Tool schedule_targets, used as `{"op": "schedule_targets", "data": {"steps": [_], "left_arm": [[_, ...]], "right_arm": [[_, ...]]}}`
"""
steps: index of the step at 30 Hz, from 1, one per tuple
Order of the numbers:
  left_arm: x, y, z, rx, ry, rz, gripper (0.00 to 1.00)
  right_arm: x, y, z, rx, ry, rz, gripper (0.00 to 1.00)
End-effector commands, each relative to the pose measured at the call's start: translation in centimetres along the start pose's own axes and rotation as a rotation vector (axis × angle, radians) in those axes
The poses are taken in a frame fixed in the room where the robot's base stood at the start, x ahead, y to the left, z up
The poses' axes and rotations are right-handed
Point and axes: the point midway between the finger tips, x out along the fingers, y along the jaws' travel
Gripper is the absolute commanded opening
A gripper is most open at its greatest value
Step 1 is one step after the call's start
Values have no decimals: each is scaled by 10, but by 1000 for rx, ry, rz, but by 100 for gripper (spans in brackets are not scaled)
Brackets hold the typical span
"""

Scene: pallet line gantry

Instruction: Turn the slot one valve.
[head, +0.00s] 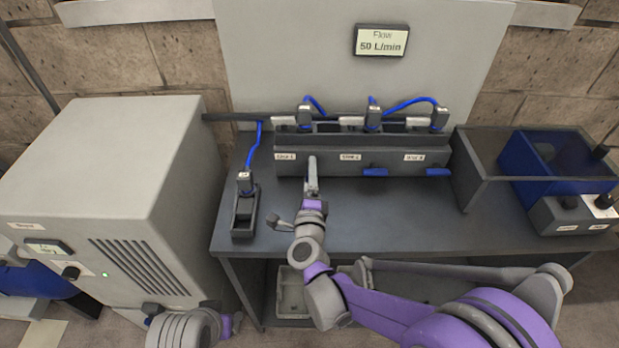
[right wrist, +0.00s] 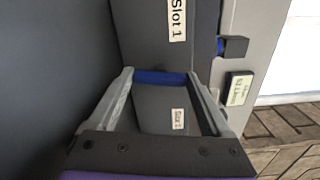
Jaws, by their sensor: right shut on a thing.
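The slot one valve shows in the right wrist view as a blue handle (right wrist: 160,77) between my fingertips, below a "Slot 1" label (right wrist: 178,20). My right gripper (head: 312,162) is shut on this handle, at the left end of the dark manifold (head: 325,140) on the bench. In the head view the gripper hides the handle. The slot 2 valve handle (head: 375,172) and slot 3 valve handle (head: 438,172) are blue and stick out from the manifold front. My left gripper does not show.
A flow display (head: 381,41) reads 50 L/min. Blue hoses end in connectors along the manifold top. A connector (head: 245,183) stands in a dark holder (head: 243,222) left of my right arm. A large grey cabinet (head: 120,190) is at left, an open bin (head: 470,175) at right.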

Motion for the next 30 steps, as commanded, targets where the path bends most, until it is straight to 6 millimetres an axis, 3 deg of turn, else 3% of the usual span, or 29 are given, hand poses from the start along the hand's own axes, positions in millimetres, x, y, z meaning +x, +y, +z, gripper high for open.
{"op": "schedule_targets", "data": {"steps": [12,28,29,30], "left_arm": [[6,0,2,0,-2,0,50],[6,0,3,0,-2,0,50],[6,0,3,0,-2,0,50],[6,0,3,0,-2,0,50]], "right_arm": [[-1,1,0,-168,-1,1,27],[-1,1,0,-190,-1,1,27],[-1,1,0,-189,-1,1,88],[-1,0,0,-189,-1,1,95]]}}
